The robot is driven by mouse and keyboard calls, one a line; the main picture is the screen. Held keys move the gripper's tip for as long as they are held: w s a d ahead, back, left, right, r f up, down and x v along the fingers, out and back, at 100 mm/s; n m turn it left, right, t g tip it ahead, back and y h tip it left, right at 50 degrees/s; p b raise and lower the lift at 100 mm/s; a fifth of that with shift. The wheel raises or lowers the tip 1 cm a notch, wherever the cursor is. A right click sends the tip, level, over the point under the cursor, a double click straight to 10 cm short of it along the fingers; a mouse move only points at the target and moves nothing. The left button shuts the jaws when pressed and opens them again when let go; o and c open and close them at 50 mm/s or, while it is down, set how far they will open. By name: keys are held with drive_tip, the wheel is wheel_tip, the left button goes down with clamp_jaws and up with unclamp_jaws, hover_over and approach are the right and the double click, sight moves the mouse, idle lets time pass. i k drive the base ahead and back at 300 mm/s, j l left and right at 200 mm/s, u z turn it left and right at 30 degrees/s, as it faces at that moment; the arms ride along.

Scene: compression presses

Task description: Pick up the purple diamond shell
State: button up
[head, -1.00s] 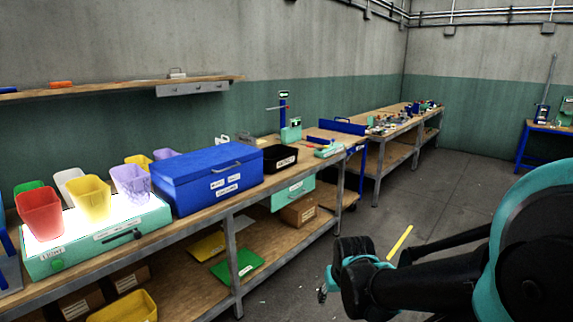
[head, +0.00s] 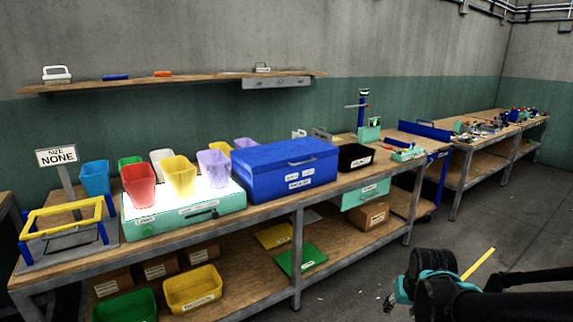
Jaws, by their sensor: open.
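A translucent purple shell with a diamond pattern (head: 213,168) stands upright at the right end of a glowing light box (head: 183,222) on the workbench. A yellow shell (head: 179,178) and a red shell (head: 138,185) stand to its left in the same row. Part of another purple shell (head: 246,143) shows behind the blue case. My gripper (head: 391,299) is low at the right, over the floor in front of the bench, far from the shells. It is small in view, open, and holds nothing that I can see.
A blue case (head: 285,165) stands right beside the light box. Blue, green and white shells stand behind the front row. The floor right of the bench is mostly clear.

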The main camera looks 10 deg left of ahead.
sight(216, 167)
drive_tip(key=u, duration=1.15)
